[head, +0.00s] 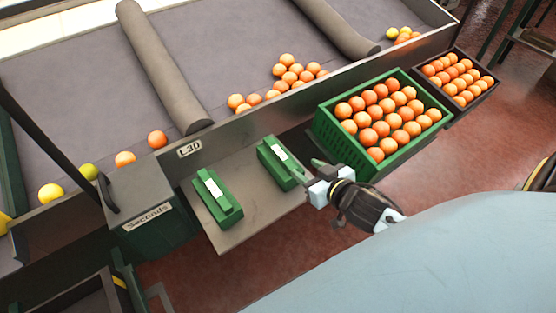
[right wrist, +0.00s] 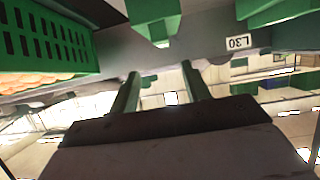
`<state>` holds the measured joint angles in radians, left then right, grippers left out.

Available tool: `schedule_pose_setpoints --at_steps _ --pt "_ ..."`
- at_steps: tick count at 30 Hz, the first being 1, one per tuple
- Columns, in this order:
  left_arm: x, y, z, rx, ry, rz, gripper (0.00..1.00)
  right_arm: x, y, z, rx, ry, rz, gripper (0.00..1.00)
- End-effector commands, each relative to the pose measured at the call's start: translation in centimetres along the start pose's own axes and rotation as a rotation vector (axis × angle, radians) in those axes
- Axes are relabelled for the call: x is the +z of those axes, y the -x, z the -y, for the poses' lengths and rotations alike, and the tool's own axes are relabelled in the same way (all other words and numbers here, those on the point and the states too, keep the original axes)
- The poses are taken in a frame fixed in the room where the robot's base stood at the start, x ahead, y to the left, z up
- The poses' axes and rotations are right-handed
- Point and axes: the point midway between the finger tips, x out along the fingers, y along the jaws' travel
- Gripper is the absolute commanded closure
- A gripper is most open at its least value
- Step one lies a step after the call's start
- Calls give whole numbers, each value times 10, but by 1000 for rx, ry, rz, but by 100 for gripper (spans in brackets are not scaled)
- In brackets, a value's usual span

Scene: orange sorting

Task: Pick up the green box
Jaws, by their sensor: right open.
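Two small green boxes with white labels on top lie on a grey shelf (head: 240,222) below the conveyor. One green box (head: 220,208) is on the left, the other green box (head: 272,166) on the right. My right gripper (head: 308,172) is open just to the right of the right box, its fingers pointing toward it. I cannot tell whether they touch. In the right wrist view my two fingers (right wrist: 163,82) stand apart with nothing between them. Green box parts (right wrist: 152,12) show at the top edge there. My left gripper is not in view.
A green crate full of oranges (head: 327,134) stands right of the shelf, close to my right gripper. A darker crate of oranges (head: 484,96) is beyond it. A bin marked "Seconds" (head: 145,190) stands left of the shelf. Loose oranges (head: 287,60) lie on the conveyor (head: 75,75).

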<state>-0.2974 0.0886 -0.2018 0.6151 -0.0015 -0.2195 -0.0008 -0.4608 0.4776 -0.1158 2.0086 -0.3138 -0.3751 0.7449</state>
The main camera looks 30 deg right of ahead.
Motion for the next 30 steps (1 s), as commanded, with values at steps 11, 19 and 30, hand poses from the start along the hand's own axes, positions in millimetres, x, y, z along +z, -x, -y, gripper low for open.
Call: schedule_pose_setpoints --at_steps 11,19,30 --pt "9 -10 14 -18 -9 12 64 1 -56 0 0 0 0 53" --pt "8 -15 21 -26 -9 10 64 -1 -78 4 0 2 -2 53" --pt "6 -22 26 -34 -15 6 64 -1 -110 6 0 0 2 53"
